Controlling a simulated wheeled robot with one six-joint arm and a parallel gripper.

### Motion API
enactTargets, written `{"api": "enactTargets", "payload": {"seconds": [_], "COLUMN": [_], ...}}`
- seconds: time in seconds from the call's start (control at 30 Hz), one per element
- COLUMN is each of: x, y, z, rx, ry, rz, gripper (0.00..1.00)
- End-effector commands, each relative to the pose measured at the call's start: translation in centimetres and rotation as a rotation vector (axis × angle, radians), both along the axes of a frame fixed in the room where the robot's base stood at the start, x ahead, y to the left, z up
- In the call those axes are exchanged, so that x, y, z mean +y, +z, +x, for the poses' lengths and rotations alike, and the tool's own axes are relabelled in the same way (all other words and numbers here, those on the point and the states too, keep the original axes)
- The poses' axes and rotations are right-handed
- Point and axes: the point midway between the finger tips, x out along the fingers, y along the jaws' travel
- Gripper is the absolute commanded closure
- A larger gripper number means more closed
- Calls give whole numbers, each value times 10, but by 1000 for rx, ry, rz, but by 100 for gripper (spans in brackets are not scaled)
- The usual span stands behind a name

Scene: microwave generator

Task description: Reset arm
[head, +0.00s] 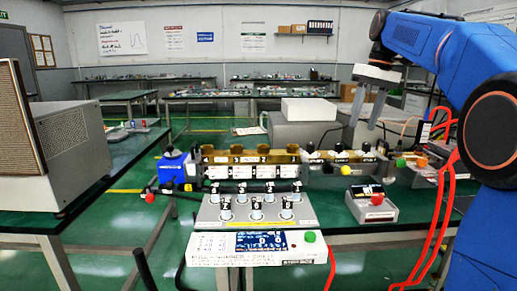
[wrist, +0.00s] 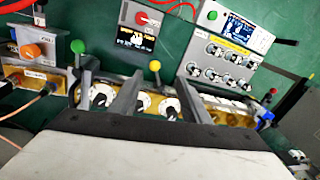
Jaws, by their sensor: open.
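My arm (head: 440,60) is blue and enters from the upper right in the head view, bent down at the wrist. My gripper (head: 363,121) hangs over the right part of the bench with its two grey fingers apart and pointing down. It is open, and nothing shows between the fingers. In the wrist view the gripper (wrist: 138,62) also shows two spread fingers, with the knobbed panel (wrist: 131,105) behind and between them. In the head view this panel of black knobs (head: 335,158) lies below the fingertips, which appear apart from it.
A gold waveguide-like unit (head: 250,157) stands left of the panel. A knob box (head: 255,211) and display unit (head: 257,247) sit in front. A small red-button box (head: 371,204) is at right. Red cables (head: 441,220) hang beside my arm. A large grey cabinet (head: 68,140) stands left.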

Motion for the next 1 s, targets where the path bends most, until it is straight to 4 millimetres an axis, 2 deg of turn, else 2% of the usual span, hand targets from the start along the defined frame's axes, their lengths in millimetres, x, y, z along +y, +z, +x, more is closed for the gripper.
{"api": "enactTargets", "payload": {"seconds": [0.03, 0.27, 0.47, 0.77, 1.0], "x": [5, 19, 29, 39, 44], "y": [-3, -31, -64, -130, -194], "z": [-15, -69, -119, -196, -257], "rx": [-12, -71, -123, -206, -275], "ry": [-9, -56, -92, -139, -168], "rz": [-7, -37, -60, -91, -109], "gripper": [57, 57, 57, 57, 57]}}
